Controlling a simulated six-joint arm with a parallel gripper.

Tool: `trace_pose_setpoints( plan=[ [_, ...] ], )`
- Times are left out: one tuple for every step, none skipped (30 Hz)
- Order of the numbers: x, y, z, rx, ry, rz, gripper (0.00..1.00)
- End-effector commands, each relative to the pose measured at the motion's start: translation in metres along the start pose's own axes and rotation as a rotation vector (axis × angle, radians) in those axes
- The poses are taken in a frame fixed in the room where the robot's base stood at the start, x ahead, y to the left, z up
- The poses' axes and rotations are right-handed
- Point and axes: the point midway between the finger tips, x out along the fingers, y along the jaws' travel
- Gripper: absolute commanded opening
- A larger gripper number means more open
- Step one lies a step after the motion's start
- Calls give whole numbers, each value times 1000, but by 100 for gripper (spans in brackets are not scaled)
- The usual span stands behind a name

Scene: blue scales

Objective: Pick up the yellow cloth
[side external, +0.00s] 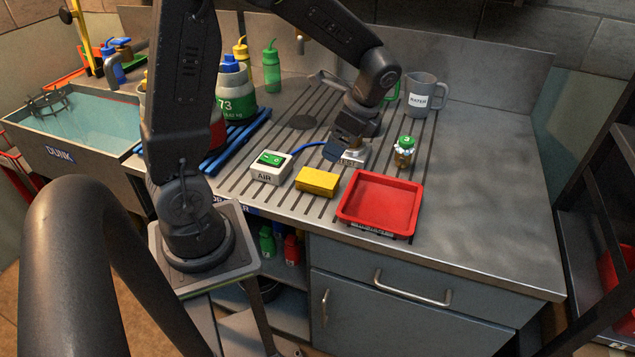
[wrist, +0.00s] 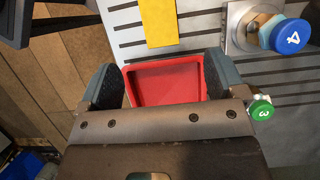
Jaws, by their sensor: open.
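The yellow cloth (side external: 317,181) looks like a flat folded block on the slatted drainboard. It lies between the AIR switch box and the red tray. In the wrist view the yellow cloth (wrist: 158,22) is at the top, beyond the fingertips and partly cut off by the frame edge. My gripper (side external: 338,148) is above the drainboard, behind the cloth and apart from it. In the wrist view my gripper (wrist: 162,78) has its two fingers wide apart, with nothing held and the red tray showing between them.
The red tray (side external: 380,200) stands right of the cloth, and the AIR box (side external: 270,167) with a green switch is left of it. A green-capped jar (side external: 404,152) stands behind the tray. A blue knob (wrist: 290,36) is near the cloth. The counter's right side is clear.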

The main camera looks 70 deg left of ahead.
Motion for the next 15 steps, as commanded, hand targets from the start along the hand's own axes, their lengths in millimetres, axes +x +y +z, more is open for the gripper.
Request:
trace_pose_setpoints(
  plan=[
    [7,0,0,2,-4,4,89],
    [12,0,0,2,-5,5,89],
    [19,1,1,2,-5,6,89],
    [25,1,1,1,-5,6,89],
    [31,1,1,0,-5,7,89],
    [39,1,1,-1,-5,6,89],
    [45,1,0,0,-4,6,89],
    [51,1,1,1,-4,7,89],
    [58,1,1,1,-3,5,89],
    [63,1,0,0,-3,5,89],
    [67,1,0,-1,-3,5,89],
    [72,1,0,-2,-2,4,89],
    [75,1,0,-2,-1,3,89],
    [77,1,0,-2,-2,3,89],
    [80,1,0,-1,-1,2,89]
  ],
)
